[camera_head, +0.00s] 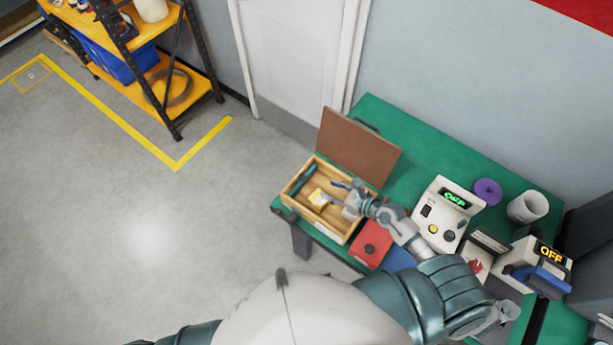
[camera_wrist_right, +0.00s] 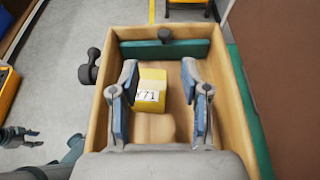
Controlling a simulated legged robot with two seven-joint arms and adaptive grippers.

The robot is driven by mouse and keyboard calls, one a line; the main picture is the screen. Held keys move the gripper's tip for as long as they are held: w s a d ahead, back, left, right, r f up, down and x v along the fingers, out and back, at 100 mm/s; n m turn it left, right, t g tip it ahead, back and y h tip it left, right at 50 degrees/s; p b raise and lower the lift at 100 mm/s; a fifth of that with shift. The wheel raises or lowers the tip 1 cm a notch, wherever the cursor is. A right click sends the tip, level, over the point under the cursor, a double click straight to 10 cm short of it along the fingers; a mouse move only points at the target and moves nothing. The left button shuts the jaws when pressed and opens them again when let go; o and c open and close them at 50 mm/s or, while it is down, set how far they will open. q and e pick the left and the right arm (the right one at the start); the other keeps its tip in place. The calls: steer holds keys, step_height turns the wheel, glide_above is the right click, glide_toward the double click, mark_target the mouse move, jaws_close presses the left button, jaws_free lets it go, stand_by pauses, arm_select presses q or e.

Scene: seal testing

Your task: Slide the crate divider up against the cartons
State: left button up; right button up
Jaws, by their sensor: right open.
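The open wooden crate (camera_head: 347,226) sits at the near-left corner of the green table; its rim also shows in the right wrist view (camera_wrist_right: 240,110). The crate divider, a teal panel (camera_wrist_right: 170,53) with a dark knob, stands across the crate's far end in the wrist view; in the head view it shows at the crate's left (camera_head: 303,180). A yellow carton (camera_wrist_right: 152,80) with a white label stands apart from the divider. My right gripper (camera_head: 345,190) is open over the crate, its fingers either side of the carton in the wrist view (camera_wrist_right: 159,64). My left gripper seems partly visible (camera_wrist_right: 18,136), its state unclear.
The brown lid (camera_head: 358,148) stands open behind the crate. A red box (camera_head: 371,243), a white tester with a green display (camera_head: 446,215), a purple roll (camera_head: 487,191) and a white cup (camera_head: 528,207) are to the right. Open floor lies left of the table.

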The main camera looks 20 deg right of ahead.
glide_toward(305, 177)
steer(key=x, duration=0.3)
steer(key=shift+w+d+f, duration=0.1)
steer(key=shift+w+d, duration=0.05)
steer(key=shift+w, duration=0.25)
steer(key=x, duration=0.3)
steer(key=a+x, duration=0.1)
steer(key=shift+a, duration=0.2)
steer(key=shift+w+a+f, duration=0.1)
steer(key=shift+w+a, duration=0.05)
steer(key=shift+a, duration=0.25)
steer(key=shift+d, duration=0.65)
jaws_close()
